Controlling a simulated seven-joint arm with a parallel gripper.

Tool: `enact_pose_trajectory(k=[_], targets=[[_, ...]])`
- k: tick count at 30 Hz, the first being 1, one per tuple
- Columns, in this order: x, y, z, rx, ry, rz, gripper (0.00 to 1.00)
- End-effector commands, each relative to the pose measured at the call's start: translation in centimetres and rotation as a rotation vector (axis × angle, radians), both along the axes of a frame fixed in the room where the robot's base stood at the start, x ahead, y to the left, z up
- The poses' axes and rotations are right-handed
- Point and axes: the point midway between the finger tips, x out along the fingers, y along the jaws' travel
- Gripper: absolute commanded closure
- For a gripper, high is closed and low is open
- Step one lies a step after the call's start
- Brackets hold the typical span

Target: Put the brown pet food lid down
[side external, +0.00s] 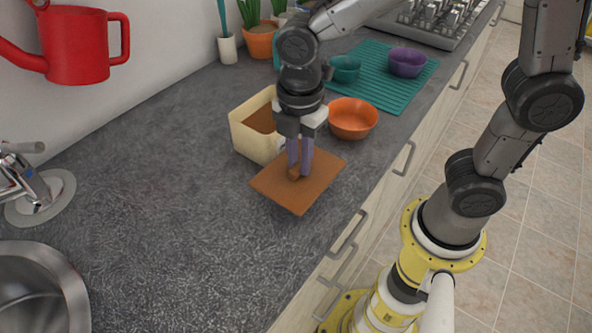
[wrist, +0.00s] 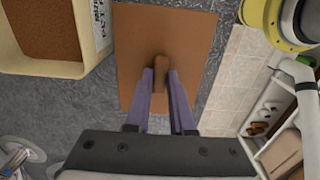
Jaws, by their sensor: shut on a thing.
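The brown pet food lid (side external: 321,176) is a flat square with a small raised handle in its middle. It is at or just above the grey counter near the front edge; I cannot tell if it touches. My gripper (side external: 296,172) points down over it, with its purple fingers shut on the handle. In the wrist view the lid (wrist: 190,38) lies flat ahead of the fingers, and my gripper (wrist: 161,72) pinches the handle (wrist: 158,64). The cream pet food container (side external: 253,143) stands open just behind the lid, with brown food inside; it also shows in the wrist view (wrist: 85,62).
An orange bowl (side external: 353,119) stands right of the container. The counter (side external: 170,190) is clear to the left, up to the sink (side external: 40,290).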

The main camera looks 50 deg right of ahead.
Motion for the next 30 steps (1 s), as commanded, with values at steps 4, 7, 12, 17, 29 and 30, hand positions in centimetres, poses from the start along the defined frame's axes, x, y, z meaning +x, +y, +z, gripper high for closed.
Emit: enact_pose_trajectory(k=[4, 7, 12, 17, 29, 30], targets=[[0.5, 0.2, -2.0, -0.002, 0.005, 0.0, 1.0], [0.5, 0.2, -3.2, -0.002, 0.004, 0.0, 1.0], [0.6, 0.2, -3.8, 0.0, 0.001, 0.0, 1.0], [0.6, 0.2, -3.8, 0.0, 0.001, 0.0, 1.0], [0.6, 0.2, -4.1, 0.0, 0.001, 0.0, 0.49], [0.6, 0.2, -4.1, 0.0, 0.001, 0.0, 0.49]])
